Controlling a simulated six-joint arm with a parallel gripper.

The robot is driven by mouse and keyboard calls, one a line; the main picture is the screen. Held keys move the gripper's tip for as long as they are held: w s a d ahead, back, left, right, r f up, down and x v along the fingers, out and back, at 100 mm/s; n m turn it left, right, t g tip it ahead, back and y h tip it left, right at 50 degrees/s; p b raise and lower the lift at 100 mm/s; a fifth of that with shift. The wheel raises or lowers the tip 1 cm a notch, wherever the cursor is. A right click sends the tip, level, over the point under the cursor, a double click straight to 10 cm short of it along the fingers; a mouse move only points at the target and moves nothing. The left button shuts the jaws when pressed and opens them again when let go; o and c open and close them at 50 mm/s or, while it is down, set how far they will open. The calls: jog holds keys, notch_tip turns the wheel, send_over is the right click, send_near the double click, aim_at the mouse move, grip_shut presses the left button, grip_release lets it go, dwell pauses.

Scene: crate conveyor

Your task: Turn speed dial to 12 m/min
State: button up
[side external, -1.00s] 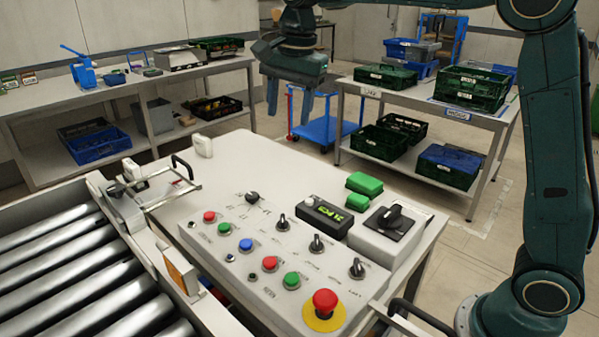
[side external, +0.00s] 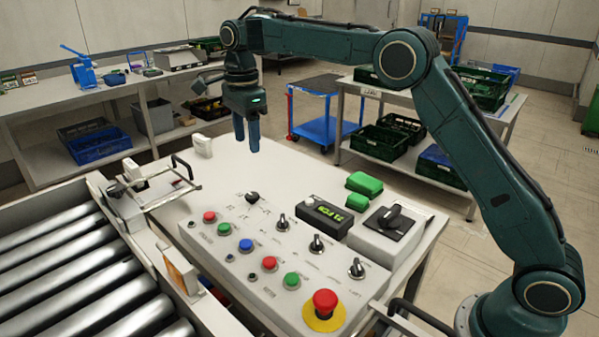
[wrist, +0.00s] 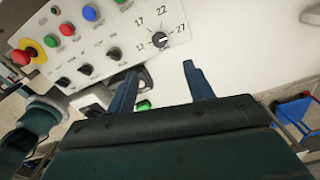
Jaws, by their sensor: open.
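The panel (side external: 235,262) carries coloured buttons, other black knobs (side external: 316,243) and a red emergency stop (side external: 325,302). The roller conveyor (side external: 85,275) is at left. The tabletop behind the dial is clear.

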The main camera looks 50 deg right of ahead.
aim_at(252, 194)
notch_tip(252, 194, down, 14)
jog(key=shift+r, duration=0.1)
dwell(0.7)
jog(key=shift+c, duration=0.2)
jog(key=c, duration=0.9)
